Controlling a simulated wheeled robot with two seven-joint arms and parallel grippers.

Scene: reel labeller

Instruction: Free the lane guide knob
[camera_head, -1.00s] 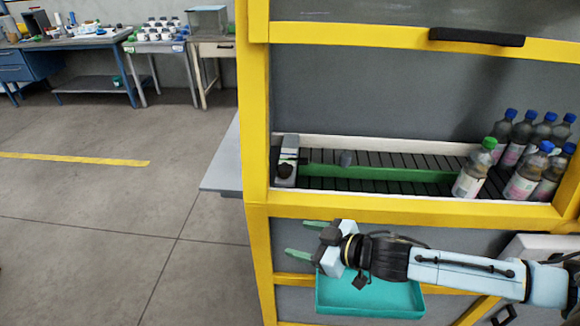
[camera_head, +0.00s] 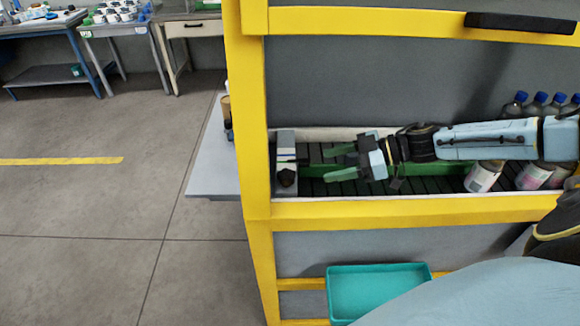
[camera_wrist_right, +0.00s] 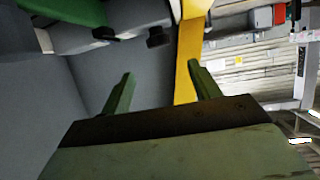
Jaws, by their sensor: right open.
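A dark round knob (camera_head: 287,178) sits on the grey block (camera_head: 286,144) at the left end of the conveyor. The green lane guide (camera_head: 318,169) runs right from near that block, partly hidden by my right arm. My right gripper (camera_head: 327,164) is inside the yellow-framed opening, over the conveyor. Its green fingers are apart and empty, pointing left at the block, a short gap right of the knob. In the right wrist view the open fingers (camera_wrist_right: 163,83) show with nothing between them; a small dark part (camera_wrist_right: 157,37) lies beyond, possibly the knob. My left gripper is not seen.
The yellow frame (camera_head: 252,150) borders the opening at left and below. Bottles with blue caps (camera_head: 515,104) stand at the right, partly behind my arm. A teal tray (camera_head: 378,271) is below the opening. A grey side shelf (camera_head: 212,165) is outside, left.

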